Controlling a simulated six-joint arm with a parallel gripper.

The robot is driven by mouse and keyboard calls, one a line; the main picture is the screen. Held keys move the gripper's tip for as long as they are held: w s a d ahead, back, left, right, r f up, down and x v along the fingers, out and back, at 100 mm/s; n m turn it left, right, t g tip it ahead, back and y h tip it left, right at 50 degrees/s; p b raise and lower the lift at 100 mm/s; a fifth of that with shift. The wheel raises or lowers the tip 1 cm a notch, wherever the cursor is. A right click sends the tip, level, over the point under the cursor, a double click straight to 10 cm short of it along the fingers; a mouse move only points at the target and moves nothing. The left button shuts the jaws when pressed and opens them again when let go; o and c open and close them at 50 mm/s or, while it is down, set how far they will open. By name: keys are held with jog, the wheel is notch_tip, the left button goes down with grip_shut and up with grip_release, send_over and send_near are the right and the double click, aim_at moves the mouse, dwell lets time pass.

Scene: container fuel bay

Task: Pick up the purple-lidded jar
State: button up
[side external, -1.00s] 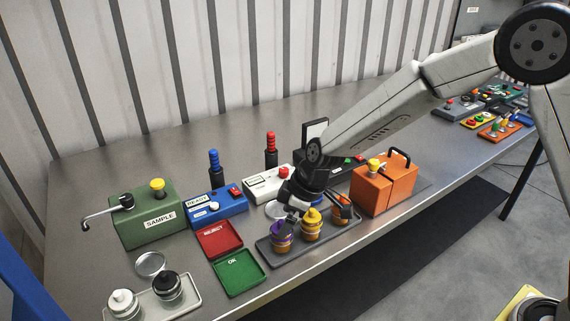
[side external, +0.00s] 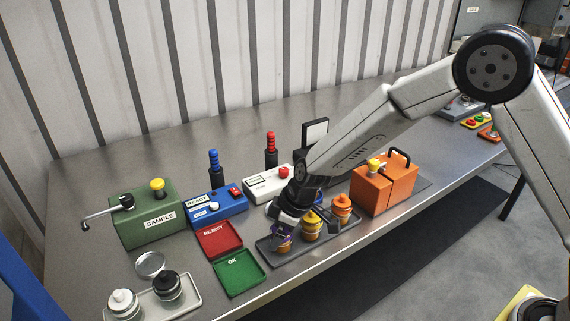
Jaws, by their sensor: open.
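The purple-lidded jar (side external: 284,246) stands at the left end of a dark grey tray (side external: 284,263), near the front edge of the bench. My gripper (side external: 286,224) is open and points down right at this jar, with its fingers around or just over the lid. It hides most of the lid, and I cannot tell whether the fingers touch it. A yellow-lidded jar (side external: 311,230) stands in the middle of the tray, partly behind my gripper. An orange-lidded jar (side external: 341,210) stands at the right end.
A green OK tray (side external: 239,273) and a red REJECT tray (side external: 218,238) lie left of the jar tray. An orange box (side external: 385,188) with a black handle stands to its right. Blue (side external: 218,206) and white (side external: 262,186) control boxes and the green SAMPLE box (side external: 150,222) stand behind.

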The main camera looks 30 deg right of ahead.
jog(key=shift+c, duration=0.2)
jog(key=c, duration=1.3)
jog(key=shift+o, duration=0.2)
jog(key=shift+r, duration=0.15)
jog(key=shift+r, duration=0.9)
jog(key=s+d+r, duration=0.4)
jog(key=s+r, duration=0.7)
jog(key=s, duration=0.2)
jog(key=shift+s+d, duration=0.15)
